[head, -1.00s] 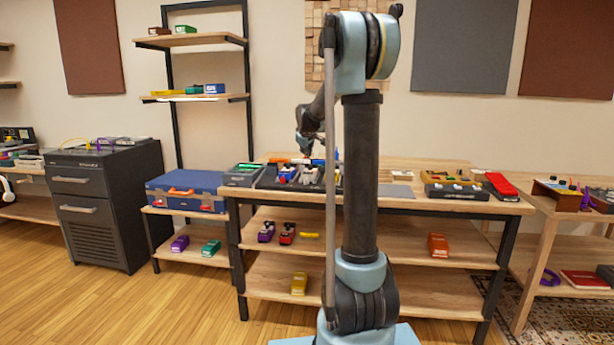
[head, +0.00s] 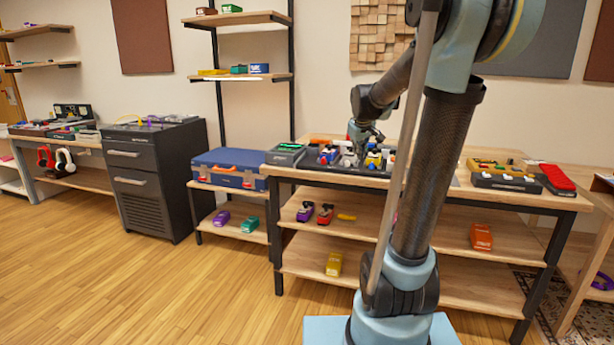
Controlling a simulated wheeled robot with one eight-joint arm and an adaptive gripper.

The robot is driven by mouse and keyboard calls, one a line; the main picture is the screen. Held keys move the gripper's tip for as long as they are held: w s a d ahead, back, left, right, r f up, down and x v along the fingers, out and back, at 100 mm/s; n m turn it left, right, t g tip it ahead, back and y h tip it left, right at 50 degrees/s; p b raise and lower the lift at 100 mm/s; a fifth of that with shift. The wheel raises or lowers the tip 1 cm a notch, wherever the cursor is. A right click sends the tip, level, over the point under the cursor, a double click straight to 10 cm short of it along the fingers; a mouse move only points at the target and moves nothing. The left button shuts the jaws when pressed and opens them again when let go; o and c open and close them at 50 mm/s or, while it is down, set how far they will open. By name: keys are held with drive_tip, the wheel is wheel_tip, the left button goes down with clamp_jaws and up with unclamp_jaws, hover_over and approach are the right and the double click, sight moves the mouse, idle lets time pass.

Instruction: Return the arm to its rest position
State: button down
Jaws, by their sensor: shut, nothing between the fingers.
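My arm stands upright at the right of centre in the head view and hides part of the workbench behind it. Its upper part bends over to the left, toward the bench. My gripper (head: 362,148) is small and dark in the view, near the pedalboard (head: 324,166) on the workbench top. It is shut with nothing held. The pedalboard carries several small coloured pedals. I cannot tell how high the gripper is above them.
A blue case (head: 228,168) sits on a low stand left of the workbench (head: 455,188). A dark drawer cabinet (head: 158,175) stands further left. A red pedal (head: 556,178) lies at the bench's right end. The wooden floor at the front left is clear.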

drive_tip(key=s+f+m+g, duration=0.1)
drive_tip(key=s+f, duration=0.5)
drive_tip(key=s, duration=0.6)
drive_tip(key=s+f+m+g, duration=0.2)
drive_tip(key=s+f, duration=0.4)
drive_tip(key=s, duration=0.6)
drive_tip(key=s+f+m+g, duration=0.1)
drive_tip(key=s+f, duration=0.5)
drive_tip(key=s, duration=0.6)
drive_tip(key=shift+s+a+m+g+y, duration=0.2)
drive_tip(key=shift+s+m+g+y, duration=0.1)
drive_tip(key=shift+s+m+y, duration=0.15)
drive_tip(key=shift+w+f, duration=0.1)
drive_tip(key=shift+w, duration=0.05)
drive_tip(key=shift+w+f, duration=0.2)
drive_tip(key=shift+w, duration=0.25)
drive_tip(key=shift+s, duration=0.15)
